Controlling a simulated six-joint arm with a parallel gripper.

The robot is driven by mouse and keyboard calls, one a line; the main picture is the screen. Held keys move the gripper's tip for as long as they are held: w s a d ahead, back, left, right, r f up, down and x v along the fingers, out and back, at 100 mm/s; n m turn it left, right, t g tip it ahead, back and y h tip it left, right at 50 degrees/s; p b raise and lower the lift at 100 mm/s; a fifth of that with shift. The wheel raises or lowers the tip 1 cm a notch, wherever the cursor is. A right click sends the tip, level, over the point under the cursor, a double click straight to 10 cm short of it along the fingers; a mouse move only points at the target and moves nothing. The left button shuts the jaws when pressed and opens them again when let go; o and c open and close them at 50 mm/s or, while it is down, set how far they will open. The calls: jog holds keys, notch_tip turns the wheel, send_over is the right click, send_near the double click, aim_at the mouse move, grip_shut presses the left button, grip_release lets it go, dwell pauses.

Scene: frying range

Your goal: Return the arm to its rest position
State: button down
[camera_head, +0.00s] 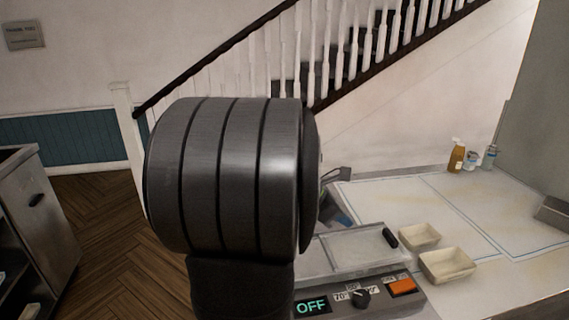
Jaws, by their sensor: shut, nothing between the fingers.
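A large dark grey ribbed cylinder (230,175), a link of my own arm, fills the middle of the head view. It stands upright on a dark lower part close to the camera. My gripper cannot be made out; the link hides much of what lies behind it. A small dark grey shape and a bluish piece show just past the link's right side, too covered to name.
Right of my arm is a fryer (355,250) with a panel reading OFF, a dial and an orange switch. Two pale trays (447,264) (419,237) and several bottles (456,156) stand on the white counter (480,208). A steel cabinet (42,215) stands left; wooden floor (115,225) between is clear.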

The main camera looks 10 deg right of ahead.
send_near(386, 239)
jog(key=f, duration=0.3)
jog(key=shift+s+a+f, duration=0.1)
jog(key=shift+a+f, duration=0.15)
jog(key=shift+f, duration=0.1)
jog(key=d, duration=0.3)
jog(key=shift+d+f, duration=0.3)
jog(key=shift+f, duration=0.05)
jog(key=shift+d, duration=0.6)
jog(key=c, duration=2.1)
grip_release()
